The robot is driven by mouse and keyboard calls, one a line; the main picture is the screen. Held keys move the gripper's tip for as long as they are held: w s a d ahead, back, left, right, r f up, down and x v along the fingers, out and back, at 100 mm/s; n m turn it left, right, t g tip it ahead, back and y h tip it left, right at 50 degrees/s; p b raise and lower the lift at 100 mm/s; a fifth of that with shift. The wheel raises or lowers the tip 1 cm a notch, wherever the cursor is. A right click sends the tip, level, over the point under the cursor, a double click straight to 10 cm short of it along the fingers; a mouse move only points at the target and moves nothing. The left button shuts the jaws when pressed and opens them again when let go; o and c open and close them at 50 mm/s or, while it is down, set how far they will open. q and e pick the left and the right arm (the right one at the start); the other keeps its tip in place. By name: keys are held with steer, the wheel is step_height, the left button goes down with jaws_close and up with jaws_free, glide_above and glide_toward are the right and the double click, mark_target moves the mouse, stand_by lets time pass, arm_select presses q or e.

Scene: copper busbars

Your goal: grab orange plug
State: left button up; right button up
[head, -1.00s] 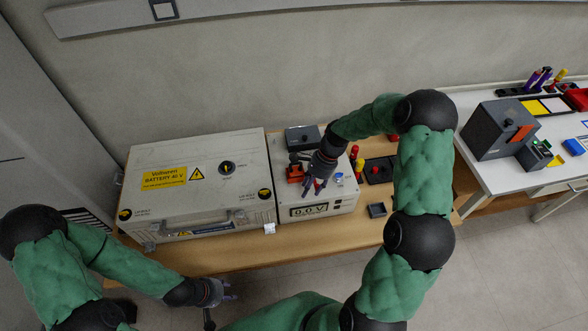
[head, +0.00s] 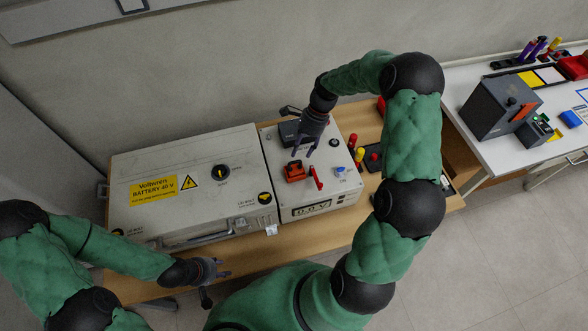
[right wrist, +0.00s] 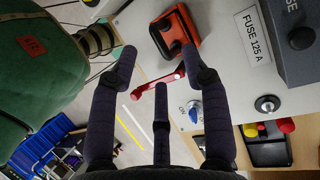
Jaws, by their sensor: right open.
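The orange plug (head: 294,171) sits on top of the light grey meter box (head: 345,190). In the right wrist view the orange plug (right wrist: 176,30) shows at the top, just beyond and between my fingertips. My right gripper (head: 305,152) is open and empty, above the back part of the box beside the plug. Its spread fingers also show in the right wrist view (right wrist: 159,58). I cannot tell its exact height over the plug. My left gripper (head: 215,283) looks open and empty, low near the front edge of the wooden table, away from the plug.
A red lever (head: 315,177) stands right of the plug. A blue knob (head: 341,170) is farther right. A dark fuse block (head: 289,133) is behind the plug. The large battery box (head: 195,193) stands left. A white table (head: 560,110) with tools is at the right.

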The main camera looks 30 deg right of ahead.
mark_target(296, 162)
steer(key=shift+x, duration=0.8)
steer(key=shift+a+f, duration=0.15)
steer(key=shift+f, duration=0.25)
steer(key=b+x, duration=0.1)
steer(key=x, duration=0.3)
steer(key=shift+s+f+b, duration=0.2)
steer(key=shift+b, duration=0.1)
steer(key=shift+r, duration=0.1)
jaws_close()
